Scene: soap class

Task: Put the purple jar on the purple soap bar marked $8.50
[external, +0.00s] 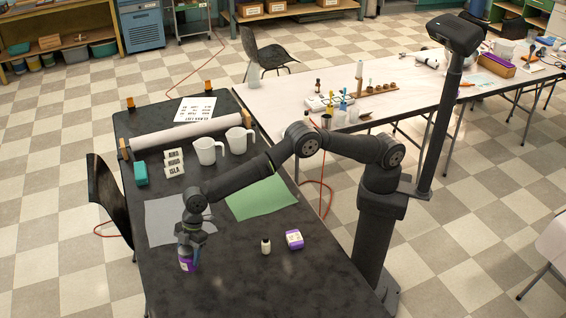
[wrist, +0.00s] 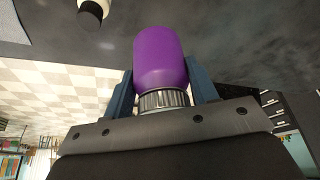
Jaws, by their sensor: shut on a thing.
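My gripper (external: 190,255) is low over the front left part of the dark table. In the wrist view my gripper (wrist: 160,85) has its blue fingers shut on the sides of the purple jar (wrist: 165,58), with a ridged metallic cap towards the palm. In the external view a small purple patch with a pale spot shows under the fingers; I cannot tell what lies beneath the jar. A purple and white soap bar (external: 294,239) lies on the table to the right, apart from the gripper. Its price is too small to read.
A small pale bottle with a dark cap (external: 266,246) stands left of the soap bar; it also shows in the wrist view (wrist: 92,12). Green (external: 262,198) and grey sheets, two white mugs (external: 207,151) and name cards lie farther back. The front table is mostly clear.

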